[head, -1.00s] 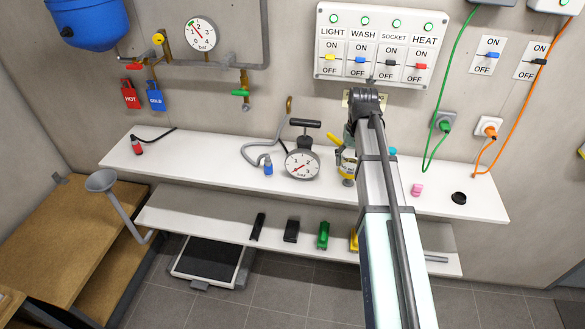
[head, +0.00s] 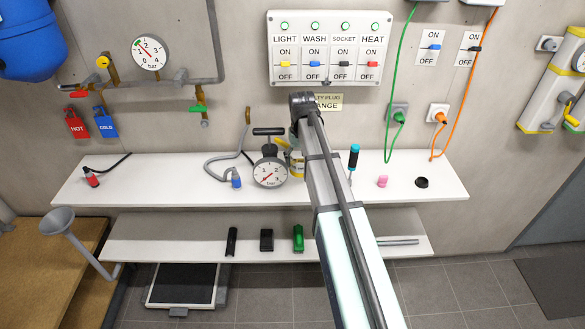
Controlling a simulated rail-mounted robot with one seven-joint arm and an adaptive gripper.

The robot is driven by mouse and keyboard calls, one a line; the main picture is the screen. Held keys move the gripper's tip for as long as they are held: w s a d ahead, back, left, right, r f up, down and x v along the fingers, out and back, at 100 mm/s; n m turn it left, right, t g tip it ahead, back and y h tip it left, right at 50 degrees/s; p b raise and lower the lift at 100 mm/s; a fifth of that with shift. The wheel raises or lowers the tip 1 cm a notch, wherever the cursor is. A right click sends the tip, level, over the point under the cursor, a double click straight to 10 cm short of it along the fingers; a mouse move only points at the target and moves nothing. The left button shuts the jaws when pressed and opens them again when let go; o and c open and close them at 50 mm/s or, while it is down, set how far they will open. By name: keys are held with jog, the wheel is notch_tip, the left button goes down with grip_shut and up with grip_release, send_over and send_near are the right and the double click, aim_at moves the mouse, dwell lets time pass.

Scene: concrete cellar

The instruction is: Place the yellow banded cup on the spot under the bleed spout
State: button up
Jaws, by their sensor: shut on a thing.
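My arm reaches forward over the upper shelf, and its wrist is above the shelf's middle. My gripper (head: 294,150) hangs behind the arm link, which hides most of it. The yellow banded cup (head: 297,164) shows as a yellow and whitish patch at the link's left edge, just right of the pump gauge, and my gripper is shut on it. I cannot tell how far its base is from the shelf. A pipe with a green lever (head: 197,108) ends in a short downward spout (head: 204,123) on the left wall. No marked spot is discernible beneath it.
The upper shelf (head: 130,175) holds a pump with a round gauge (head: 270,173), a grey hose with a blue end (head: 236,181), a screwdriver (head: 353,158), a pink piece (head: 382,181) and a black ring (head: 421,182). The shelf's left part is mostly bare. A grey funnel (head: 60,220) stands lower left.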

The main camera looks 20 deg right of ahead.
aim_at(300, 152)
jog(key=shift+f+p, duration=0.5)
jog(key=shift+f, duration=1.65)
jog(key=shift+f, duration=0.15)
jog(key=o, duration=1.2)
jog(key=shift+c, duration=0.2)
notch_tip(300, 152, up, 6)
jog(key=shift+r+b, duration=0.25)
jog(key=shift+b, duration=0.85)
jog(key=shift+r, duration=0.35)
jog(key=shift+c, duration=1.1)
jog(key=shift+r, duration=0.3)
jog(key=c, duration=0.8)
